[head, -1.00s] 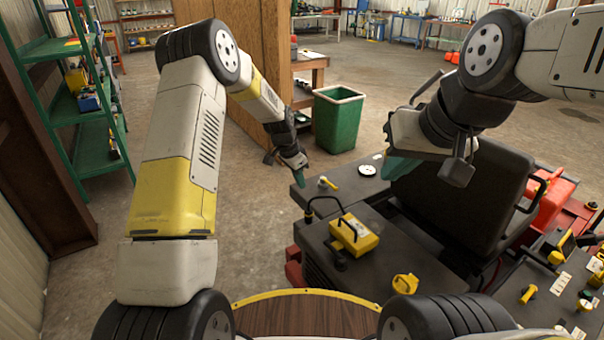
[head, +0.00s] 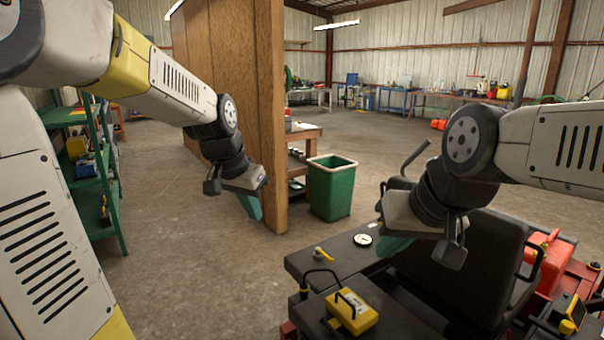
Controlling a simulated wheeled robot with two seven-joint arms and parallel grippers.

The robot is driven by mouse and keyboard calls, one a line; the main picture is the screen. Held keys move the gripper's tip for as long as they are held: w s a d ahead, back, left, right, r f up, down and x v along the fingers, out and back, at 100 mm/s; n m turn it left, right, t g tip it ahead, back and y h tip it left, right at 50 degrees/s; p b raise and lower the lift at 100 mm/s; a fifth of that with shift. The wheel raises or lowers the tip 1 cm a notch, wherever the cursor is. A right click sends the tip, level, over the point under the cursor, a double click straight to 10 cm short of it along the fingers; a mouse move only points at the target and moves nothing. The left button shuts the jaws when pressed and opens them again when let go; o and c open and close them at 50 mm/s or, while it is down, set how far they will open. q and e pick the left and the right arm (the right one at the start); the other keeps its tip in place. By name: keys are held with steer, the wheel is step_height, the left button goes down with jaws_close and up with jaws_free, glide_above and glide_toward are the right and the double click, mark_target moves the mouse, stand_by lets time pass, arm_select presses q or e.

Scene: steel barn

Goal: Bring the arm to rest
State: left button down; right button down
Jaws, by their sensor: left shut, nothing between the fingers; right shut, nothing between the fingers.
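My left gripper (head: 250,206) hangs in front of the wooden partition, left of the green bin. Its teal fingers point down and are shut, with nothing in them. My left arm reaches in from the left edge, raised high. My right gripper (head: 393,246) is above the dark machine with the seat. Its teal fingers are shut and empty, seen partly behind its grey body. My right arm comes in from the right edge.
The machine's black seat (head: 462,262) stands below my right gripper. A yellow box with a handle (head: 352,313) and a white disc (head: 362,240) lie on its dark top. The green bin (head: 331,190), wooden partition (head: 262,110) and green shelf (head: 112,215) stand around open concrete floor.

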arm_select(q)
steer(key=s+a+r+n+t, duration=0.1)
steer(key=s+a+r+n, duration=0.1)
steer(key=s, duration=1.5)
steer(key=a+n, duration=0.1)
steer(key=n, duration=0.1)
steer(key=shift+s+r+n+t, duration=0.3)
steer(key=shift+s, duration=0.1)
